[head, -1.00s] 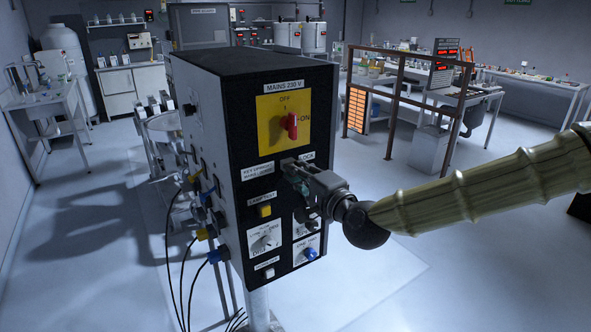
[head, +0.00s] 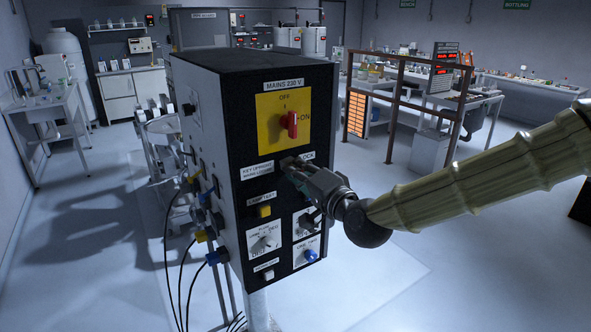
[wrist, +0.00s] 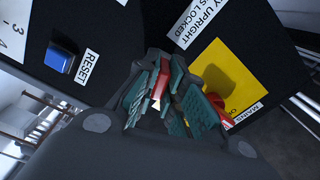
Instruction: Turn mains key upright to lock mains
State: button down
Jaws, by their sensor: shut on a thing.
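The black control box has a key lock below its yellow mains switch plate, under the label ending in "LOCK" (head: 307,156). My gripper (head: 291,168) is at this lock in the head view and hides the key there. In the wrist view my gripper (wrist: 172,88) is shut on a small red piece, which looks like the mains key (wrist: 160,79). I cannot tell the key's exact angle. A label about key upright and mains locked (head: 257,171) is left of the lock.
A yellow button (head: 264,211), a white dial (head: 264,241) and a blue knob (head: 310,255) lie below on the panel. Cables hang from the box's left side. A brown frame (head: 400,95) stands behind at right.

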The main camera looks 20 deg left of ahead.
jog(key=shift+n+b, duration=0.9)
jog(key=shift+n, duration=1)
jog(key=shift+f, duration=0.1)
jog(key=shift+n+b, duration=1.1)
jog(key=shift+n, duration=0.9)
jog(key=shift+n+b, duration=1.15)
jog(key=shift+n, duration=0.85)
